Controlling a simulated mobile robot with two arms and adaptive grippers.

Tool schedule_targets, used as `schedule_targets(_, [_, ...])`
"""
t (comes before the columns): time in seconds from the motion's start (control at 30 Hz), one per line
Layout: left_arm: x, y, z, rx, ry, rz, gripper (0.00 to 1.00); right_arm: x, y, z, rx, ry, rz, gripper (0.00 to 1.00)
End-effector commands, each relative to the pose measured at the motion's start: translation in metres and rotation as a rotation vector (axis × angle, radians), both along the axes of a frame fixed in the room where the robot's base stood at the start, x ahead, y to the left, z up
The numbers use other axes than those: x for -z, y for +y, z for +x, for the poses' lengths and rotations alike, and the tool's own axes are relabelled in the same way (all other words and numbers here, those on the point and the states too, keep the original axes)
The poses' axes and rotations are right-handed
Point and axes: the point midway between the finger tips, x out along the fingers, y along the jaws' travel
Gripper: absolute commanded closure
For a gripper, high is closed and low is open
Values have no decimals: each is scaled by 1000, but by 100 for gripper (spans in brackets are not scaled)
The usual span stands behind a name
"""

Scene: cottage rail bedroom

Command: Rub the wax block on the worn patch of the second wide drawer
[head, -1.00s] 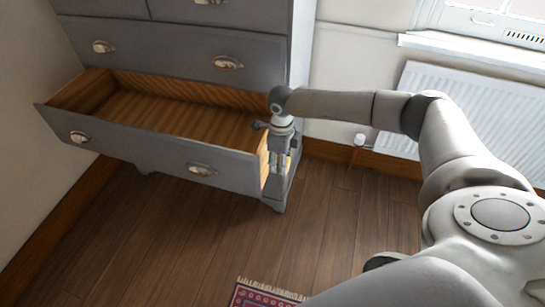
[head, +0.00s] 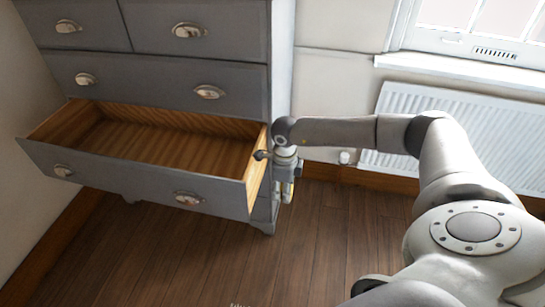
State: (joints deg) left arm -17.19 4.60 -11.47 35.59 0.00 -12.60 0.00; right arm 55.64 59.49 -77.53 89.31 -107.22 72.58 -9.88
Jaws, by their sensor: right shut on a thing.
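The grey chest's open wide drawer (head: 130,175) is pulled far out and its wooden inside looks empty. Its bare wooden right side (head: 257,178) faces my right gripper; I cannot make out a worn patch there. My right gripper (head: 287,196) points down just right of that side, level with the drawer, partly hidden by its own wrist. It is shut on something. A small yellow bit (head: 290,187) shows at the fingers; I cannot tell whether it is the wax block. My left gripper is not in view.
The closed wide drawer (head: 150,80) above has metal cup handles. A white radiator (head: 465,135) stands under the window sill (head: 470,75) on the right.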

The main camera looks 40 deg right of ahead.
Motion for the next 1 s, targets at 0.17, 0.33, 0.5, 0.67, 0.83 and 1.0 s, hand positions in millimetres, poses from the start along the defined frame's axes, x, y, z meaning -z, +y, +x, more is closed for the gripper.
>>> schedule_targets(0.17, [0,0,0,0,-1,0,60,0,0,0,0,0,0,87])
schedule_targets(0.33, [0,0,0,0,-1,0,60,0,1,1,0,-1,1,87])
schedule_targets(0.5, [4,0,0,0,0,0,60,1,7,8,-1,-3,1,87])
schedule_targets(0.67, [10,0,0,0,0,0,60,2,18,21,-1,-2,1,87])
schedule_targets(0.83, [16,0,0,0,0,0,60,1,28,34,-1,-2,1,87])
schedule_targets(1.0, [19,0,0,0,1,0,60,1,36,42,0,0,0,87])
